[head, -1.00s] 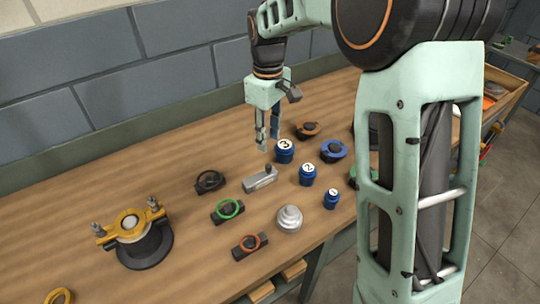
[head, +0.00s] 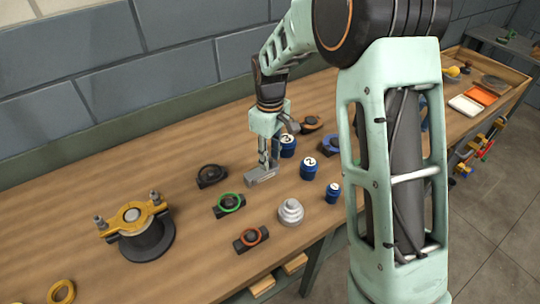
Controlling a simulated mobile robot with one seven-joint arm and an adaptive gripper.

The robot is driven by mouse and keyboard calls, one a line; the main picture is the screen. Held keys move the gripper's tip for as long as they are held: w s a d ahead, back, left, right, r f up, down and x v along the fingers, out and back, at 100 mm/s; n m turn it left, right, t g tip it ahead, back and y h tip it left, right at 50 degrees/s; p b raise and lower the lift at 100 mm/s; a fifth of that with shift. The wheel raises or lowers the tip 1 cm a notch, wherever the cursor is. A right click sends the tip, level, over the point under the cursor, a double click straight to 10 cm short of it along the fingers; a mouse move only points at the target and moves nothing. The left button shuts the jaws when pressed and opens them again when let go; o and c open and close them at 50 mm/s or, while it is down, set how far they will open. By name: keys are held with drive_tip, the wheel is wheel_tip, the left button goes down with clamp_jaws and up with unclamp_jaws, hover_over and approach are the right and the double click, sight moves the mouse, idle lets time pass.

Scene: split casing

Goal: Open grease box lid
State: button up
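A small grey metal box (head: 258,181) lies on the wooden bench, and I take it to be the grease box. My gripper (head: 268,168) points down with its fingertips at the box's right end. Its dark knob, seen earlier, is hidden behind the fingers. I cannot tell whether the fingers touch or grip the knob. The box looks closed.
Blue numbered pots (head: 309,168) stand close to the right of the box. A silver stepped part (head: 290,212), a green ring block (head: 229,204) and a red ring block (head: 251,239) lie in front. A yellow-clamped casing (head: 137,231) stands left. White and orange boxes (head: 482,94) lie far right.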

sight(260, 170)
clamp_jaws()
drive_tip(key=shift+a+r, duration=0.1)
drive_tip(key=t+h+b, duration=0.1)
drive_tip(key=s+a+r+h+b, duration=0.1)
drive_tip(key=shift+a+r+t+h, duration=0.2)
drive_tip(key=shift+a+t+h, duration=0.1)
drive_tip(key=shift+t, duration=0.1)
drive_tip(key=h+b, duration=0.1)
drive_tip(key=a+r+t+h+b, duration=0.1)
drive_tip(key=shift+s+a+t+b, duration=0.1)
drive_tip(key=shift+s+t+b, duration=0.2)
drive_tip(key=shift+s+b, duration=0.1)
drive_tip(key=a+t+h+b, duration=0.1)
drive_tip(key=s+a+r+t+h+b, duration=0.1)
drive_tip(key=h, duration=0.1)
drive_tip(key=shift+s+r+b, duration=0.1)
drive_tip(key=shift+s+b, duration=0.15)
drive_tip(key=shift+b, duration=0.05)
drive_tip(key=shift+s+a+r+t+h+b, duration=0.15)
drive_tip(key=shift+s+a+t+h+b, duration=0.35)
drive_tip(key=shift+h, duration=0.4)
drive_tip(key=shift+s+a+r+t+h+b, duration=0.1)
drive_tip(key=shift+s+a+t+h+b, duration=0.2)
drive_tip(key=shift+a+t+h+b, duration=0.45)
